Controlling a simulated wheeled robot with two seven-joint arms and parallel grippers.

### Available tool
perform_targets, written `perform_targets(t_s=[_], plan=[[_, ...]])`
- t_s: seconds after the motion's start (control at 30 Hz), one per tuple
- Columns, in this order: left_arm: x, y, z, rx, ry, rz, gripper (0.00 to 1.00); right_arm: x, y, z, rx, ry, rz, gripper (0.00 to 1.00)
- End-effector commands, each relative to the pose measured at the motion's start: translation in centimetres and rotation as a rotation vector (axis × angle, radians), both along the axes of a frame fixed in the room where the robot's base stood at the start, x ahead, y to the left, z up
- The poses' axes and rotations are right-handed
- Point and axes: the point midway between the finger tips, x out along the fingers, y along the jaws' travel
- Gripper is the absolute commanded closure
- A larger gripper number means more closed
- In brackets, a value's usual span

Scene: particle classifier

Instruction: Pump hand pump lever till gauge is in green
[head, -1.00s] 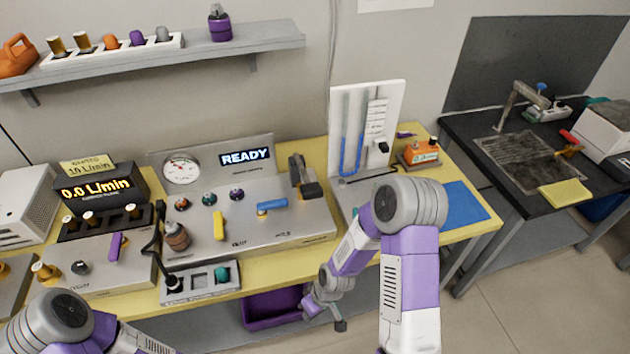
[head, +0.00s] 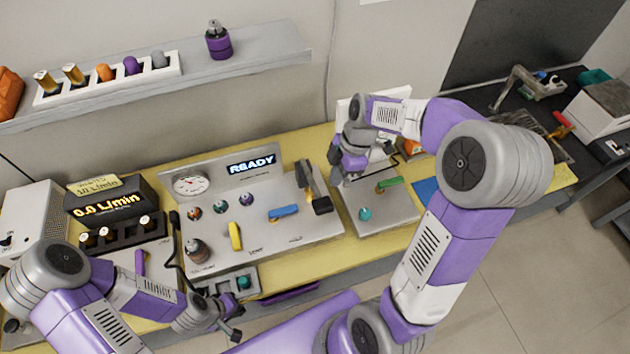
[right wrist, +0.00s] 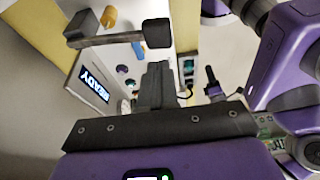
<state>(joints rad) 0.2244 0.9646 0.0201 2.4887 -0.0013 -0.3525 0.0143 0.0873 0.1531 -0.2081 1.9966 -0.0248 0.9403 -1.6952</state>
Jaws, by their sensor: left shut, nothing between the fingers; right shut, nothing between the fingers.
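The hand pump lever, a grey arm with a black grip (head: 322,205), stands at the right end of the metal panel (head: 210,258). It also shows in the right wrist view as a bar (right wrist: 112,40) with dark ends. The round white gauge (head: 190,183) is at the panel's back left; its needle is too small to read. My right gripper (head: 336,180) is shut and empty, just right of the lever; its fingers (right wrist: 155,75) point toward the lever's grip, and contact cannot be told. My left gripper (head: 236,336) is shut and empty, low in front of the bench.
A READY display (head: 251,163) is beside the gauge. A blue handle (head: 283,211) and a yellow handle (head: 235,236) lie on the panel. A green handle (head: 389,183) and teal knob (head: 365,214) are on the unit to the right. My right arm partly hides the white board behind it.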

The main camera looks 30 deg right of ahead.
Motion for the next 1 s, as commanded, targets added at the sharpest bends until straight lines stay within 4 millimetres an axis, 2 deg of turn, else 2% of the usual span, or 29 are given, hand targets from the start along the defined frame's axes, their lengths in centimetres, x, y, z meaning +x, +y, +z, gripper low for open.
perform_targets(t_s=[0.1, 0.37, 0.53, 0.67, 1.0], plan=[[-0.1, 0.0, 0.2, -0.001, 0.003, 0.000, 1.00, -0.1, -0.2, 0.6, 0.001, -0.004, 0.014, 1.00], [-0.1, 0.0, 0.1, 0.000, 0.003, 0.000, 1.00, -0.1, -0.2, 0.5, 0.001, -0.004, 0.014, 1.00], [-0.1, 0.0, 0.1, -0.001, 0.003, 0.000, 1.00, -0.1, 0.1, -0.3, 0.001, -0.002, 0.014, 1.00], [-0.1, 0.0, 0.1, 0.000, 0.002, 0.000, 1.00, -0.1, 0.7, -2.1, 0.001, 0.001, 0.014, 1.00], [-0.1, 0.0, 0.0, 0.000, 0.002, 0.000, 1.00, 0.1, 2.7, -9.0, 0.001, 0.001, 0.014, 1.00]])
